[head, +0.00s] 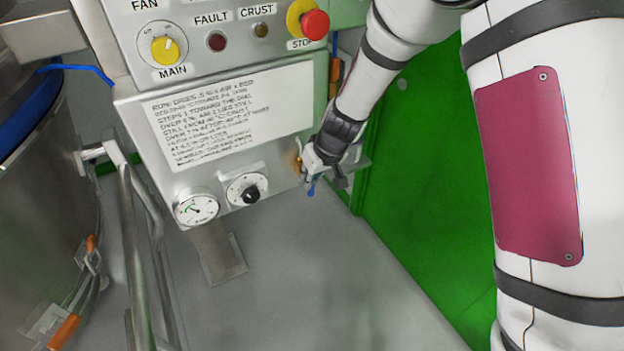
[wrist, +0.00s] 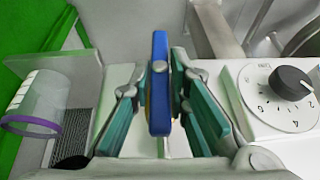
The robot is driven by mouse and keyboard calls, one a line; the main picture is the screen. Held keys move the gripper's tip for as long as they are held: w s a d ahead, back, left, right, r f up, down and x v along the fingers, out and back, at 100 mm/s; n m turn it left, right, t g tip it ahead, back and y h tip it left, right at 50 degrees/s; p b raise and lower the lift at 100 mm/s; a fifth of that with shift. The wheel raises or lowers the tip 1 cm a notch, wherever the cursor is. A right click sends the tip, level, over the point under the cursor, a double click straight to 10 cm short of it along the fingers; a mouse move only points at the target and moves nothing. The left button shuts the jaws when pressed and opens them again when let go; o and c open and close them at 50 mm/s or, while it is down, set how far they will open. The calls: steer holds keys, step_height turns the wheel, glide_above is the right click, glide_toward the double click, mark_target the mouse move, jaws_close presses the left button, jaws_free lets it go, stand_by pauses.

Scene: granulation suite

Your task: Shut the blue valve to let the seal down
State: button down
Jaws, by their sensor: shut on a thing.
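The blue valve (head: 312,187) shows as a small blue lever at the lower right edge of the control panel in the head view, mostly hidden by my gripper. In the wrist view the blue valve lever (wrist: 160,82) stands upright in the picture, between my fingers. My gripper (head: 318,170) is at the valve, and its teal-padded fingers (wrist: 160,108) lie on both sides of the lever, shut on it. Some brass of the valve body shows beside my gripper in the head view. The seal cannot be made out for certain.
A black knob with a numbered dial (wrist: 292,82) sits close to the right of my gripper in the wrist view. A pressure gauge (head: 197,207) is left of it on the panel. A clear cup with a purple rim (wrist: 36,108) stands left. A steel vessel (head: 45,200) fills the head view's left.

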steer(key=y+b, duration=0.1)
steer(key=b, duration=0.1)
steer(key=g+y+b, duration=0.1)
steer(key=b, duration=0.2)
steer(key=g+y+b, duration=0.1)
steer(key=b, duration=0.1)
steer(key=shift+w+d+f+m+b, duration=0.15)
steer(key=shift+d+f+m+b, duration=0.15)
steer(key=shift+f+m, duration=0.1)
steer(key=m+g+y+b, duration=0.1)
steer(key=g+y+b, duration=0.1)
steer(key=y+b, duration=0.1)
steer(key=shift+d+y+b, duration=0.1)
steer(key=shift+y+b, duration=0.2)
steer(key=shift+b, duration=0.2)
steer(key=m+g+y+b, duration=0.1)
steer(key=y, duration=0.2)
steer(key=shift+f+g+y, duration=0.1)
steer(key=shift+g+y, duration=0.3)
steer(key=shift+f+m+g+y+b, duration=0.15)
steer(key=shift+m+g+y, duration=0.2)
steer(key=shift+y, duration=0.65)
steer(key=shift+m+g+y+b, duration=0.15)
steer(key=shift+m+g+y, duration=0.2)
steer(key=shift+y, duration=0.65)
steer(key=c, duration=1.5)
jaws_free()
steer(key=shift+c, duration=0.2)
steer(key=shift+w+d, duration=0.1)
steer(key=shift+d, duration=0.05)
